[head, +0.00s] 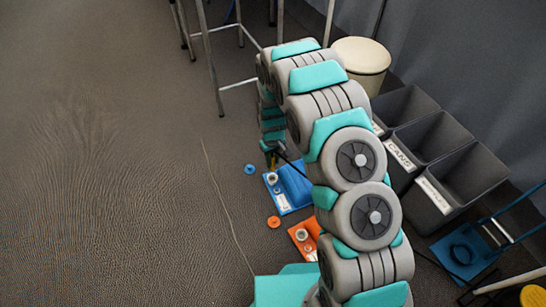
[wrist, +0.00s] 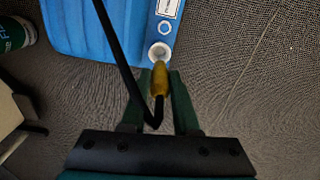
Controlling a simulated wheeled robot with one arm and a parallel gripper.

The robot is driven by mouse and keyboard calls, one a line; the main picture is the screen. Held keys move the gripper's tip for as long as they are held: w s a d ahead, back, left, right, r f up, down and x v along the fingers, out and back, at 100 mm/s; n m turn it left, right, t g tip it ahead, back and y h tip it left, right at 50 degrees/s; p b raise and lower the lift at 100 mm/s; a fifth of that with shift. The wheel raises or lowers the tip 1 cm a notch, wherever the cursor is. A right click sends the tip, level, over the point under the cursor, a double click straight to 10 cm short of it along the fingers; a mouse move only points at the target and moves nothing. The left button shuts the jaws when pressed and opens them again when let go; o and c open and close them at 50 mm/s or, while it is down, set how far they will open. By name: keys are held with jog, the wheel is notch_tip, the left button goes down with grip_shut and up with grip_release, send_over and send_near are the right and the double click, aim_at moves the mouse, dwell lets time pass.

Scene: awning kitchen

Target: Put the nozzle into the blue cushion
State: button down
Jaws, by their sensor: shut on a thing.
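The blue cushion (wrist: 95,28) fills the upper left of the wrist view. It has a white label and a pale ring-shaped opening (wrist: 159,51) near its right edge. My gripper (wrist: 160,88) is shut on the nozzle (wrist: 160,78), a yellow piece with a bent black rod (wrist: 122,70). The nozzle's yellow tip points at the opening and shows just below it; I cannot tell whether they touch. In the head view the blue cushion (head: 289,189) lies on the floor, partly hidden by my arm, and my gripper's fingertips are hard to make out.
An orange cushion (head: 303,237), a blue cap (head: 250,169) and an orange cap (head: 273,221) lie nearby. Grey bins (head: 440,150) stand at right, a cream-lidded bin (head: 362,55) behind, and a metal-legged stool (head: 215,65) at the back. The floor at left is free apart from a thin cord.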

aim_at(273, 168)
jog(key=shift+f+b, duration=0.35)
jog(key=shift+f, duration=2.1)
jog(key=shift+f, duration=1.6)
jog(key=c, duration=0.6)
grip_release()
jog(key=shift+o, duration=0.5)
jog(key=o, duration=0.4)
jog(key=shift+r, duration=0.1)
jog(key=shift+r+p, duration=0.6)
jog(key=shift+r, duration=3.3)
jog(key=shift+r, duration=0.1)
